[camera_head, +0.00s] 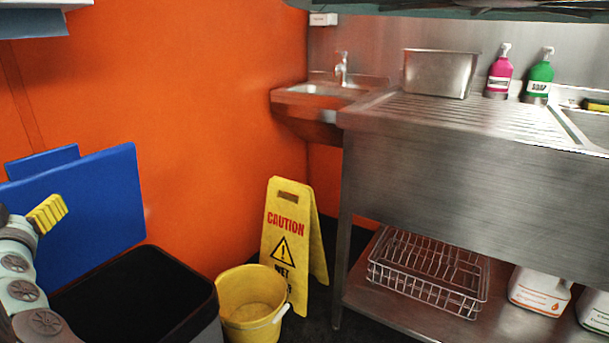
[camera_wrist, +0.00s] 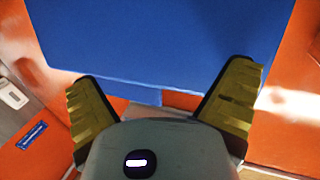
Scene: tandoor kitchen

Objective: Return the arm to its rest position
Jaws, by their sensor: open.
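My gripper (camera_head: 47,213) is at the left edge of the head view, with ridged yellow fingers. The wrist view shows my gripper (camera_wrist: 165,76) with its two fingers spread wide and nothing held between them. A large blue board (camera_head: 95,200) is just beyond the fingers and fills much of the wrist view (camera_wrist: 160,40). I cannot tell how far the fingertips are from it. My arm's grey-green links run down the left edge of the head view.
A second blue board (camera_head: 42,162) shows behind the first. Below stands a black bin (camera_head: 200,300), then a yellow bucket (camera_head: 250,300) and a yellow caution sign (camera_head: 290,215). An orange wall (camera_head: 220,100) is behind. A steel counter (camera_head: 460,190) takes up the right.

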